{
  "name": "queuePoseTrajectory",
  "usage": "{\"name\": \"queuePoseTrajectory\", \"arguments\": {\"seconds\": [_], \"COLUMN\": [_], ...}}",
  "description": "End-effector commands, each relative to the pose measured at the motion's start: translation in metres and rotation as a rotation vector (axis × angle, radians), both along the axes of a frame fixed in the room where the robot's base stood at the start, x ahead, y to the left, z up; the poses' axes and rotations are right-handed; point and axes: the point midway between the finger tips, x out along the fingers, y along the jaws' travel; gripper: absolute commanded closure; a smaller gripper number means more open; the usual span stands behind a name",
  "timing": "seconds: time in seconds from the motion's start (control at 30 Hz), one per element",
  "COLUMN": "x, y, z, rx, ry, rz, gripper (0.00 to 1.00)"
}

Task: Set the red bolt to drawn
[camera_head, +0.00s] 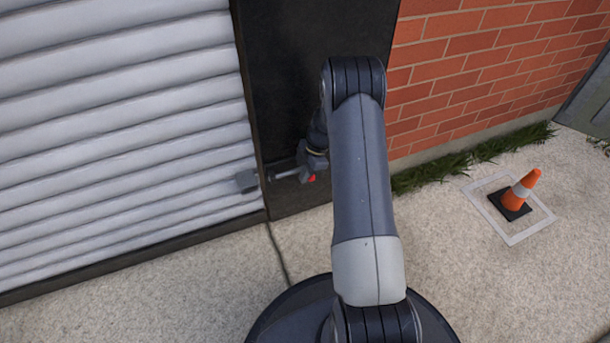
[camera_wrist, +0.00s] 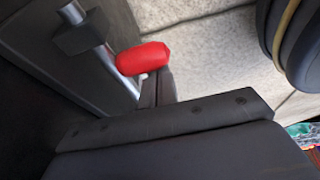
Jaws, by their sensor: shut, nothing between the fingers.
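The red bolt's knob (camera_wrist: 143,58) is a rounded red grip beside a metal rod (camera_wrist: 104,58) that runs through a dark bracket (camera_wrist: 82,33). In the head view only a small part of the red knob (camera_head: 312,178) shows, with the grey rod (camera_head: 285,175) reaching left over the dark post. A grey block (camera_head: 247,180) sits on the shutter's edge, in line with the rod. My gripper (camera_wrist: 158,88) is shut and empty, its fingertips right beside the red knob. Whether they touch it I cannot tell. My arm hides part of the bolt in the head view.
A ribbed grey shutter (camera_head: 120,110) fills the left, beside a dark post (camera_head: 285,60). A brick wall (camera_head: 480,60) stands to the right. An orange cone (camera_head: 522,190) stands in a white-outlined square on the right. The pale ground between is clear.

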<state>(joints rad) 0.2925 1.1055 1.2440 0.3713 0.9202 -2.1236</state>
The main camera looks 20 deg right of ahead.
Motion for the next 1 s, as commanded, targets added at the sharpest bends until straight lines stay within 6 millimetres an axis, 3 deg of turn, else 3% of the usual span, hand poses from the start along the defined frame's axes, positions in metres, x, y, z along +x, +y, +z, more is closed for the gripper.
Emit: {"name": "queuePoseTrajectory", "arguments": {"seconds": [0.17, 0.3, 0.5, 0.7, 1.0], "x": [0.007, 0.007, 0.007, 0.007, 0.007], "y": [0.037, 0.025, 0.013, 0.007, 0.006], "z": [-0.011, 0.032, 0.069, 0.086, 0.088], "rx": [0.004, 0.004, 0.005, 0.006, 0.006], "ry": [0.001, -0.001, 0.002, 0.003, 0.004], "rz": [0.006, -0.003, -0.002, 0.0, 0.0], "gripper": [1.0, 1.0, 1.0, 1.0, 1.0]}}
